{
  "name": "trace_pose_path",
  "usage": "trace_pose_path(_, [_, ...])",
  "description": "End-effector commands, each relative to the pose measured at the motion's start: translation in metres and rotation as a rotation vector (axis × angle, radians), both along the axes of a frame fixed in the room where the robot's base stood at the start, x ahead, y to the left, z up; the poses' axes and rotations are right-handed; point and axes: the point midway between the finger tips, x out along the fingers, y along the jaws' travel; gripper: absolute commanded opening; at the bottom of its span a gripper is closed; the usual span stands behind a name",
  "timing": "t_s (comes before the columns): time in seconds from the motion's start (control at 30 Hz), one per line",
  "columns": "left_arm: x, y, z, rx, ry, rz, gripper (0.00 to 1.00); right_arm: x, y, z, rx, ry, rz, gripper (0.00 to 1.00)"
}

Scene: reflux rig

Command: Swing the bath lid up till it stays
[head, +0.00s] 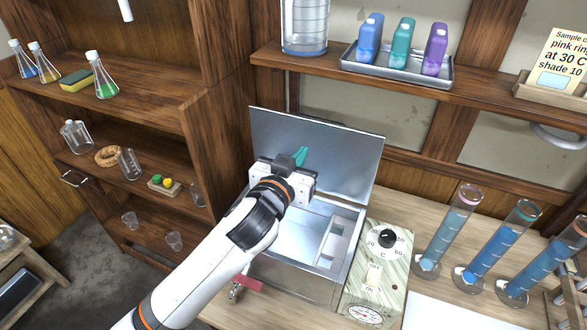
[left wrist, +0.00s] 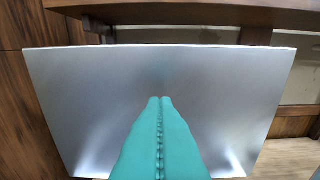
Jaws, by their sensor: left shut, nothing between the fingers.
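The bath lid (head: 340,150) is a flat silvery metal plate. It stands raised at the back of the metal bath (head: 290,280), tilted back, and the bath's open inside shows below it. In the left wrist view the lid (left wrist: 90,85) fills most of the picture. My left gripper (head: 301,155) is in front of the lid, over the bath, with its teal fingers pressed together and empty. The closed fingers (left wrist: 161,105) point at the lid's face; I cannot tell whether they touch it. My right gripper is not in view.
A control panel with a dial (head: 387,238) sits right of the bath. Several cylinders of blue liquid (head: 490,240) stand further right. A shelf (head: 400,80) with a tray of bottles runs above and behind the lid. A wooden shelf unit (head: 150,120) stands left.

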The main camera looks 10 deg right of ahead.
Motion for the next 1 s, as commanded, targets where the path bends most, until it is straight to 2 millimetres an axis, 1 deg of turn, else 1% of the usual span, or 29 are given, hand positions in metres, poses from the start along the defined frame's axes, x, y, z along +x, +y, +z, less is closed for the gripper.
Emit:
trace_pose_path(0.77, [0.051, -0.034, 0.0, -0.002, 0.001, 0.0, 0.0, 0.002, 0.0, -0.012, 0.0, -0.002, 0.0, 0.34])
trace_pose_path(0.87, [0.048, -0.032, 0.002, -0.001, 0.001, 0.0, 0.0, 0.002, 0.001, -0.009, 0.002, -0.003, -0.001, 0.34])
trace_pose_path(1.0, [0.037, -0.025, 0.009, -0.002, 0.001, -0.001, 0.0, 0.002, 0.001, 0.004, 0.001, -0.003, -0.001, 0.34])
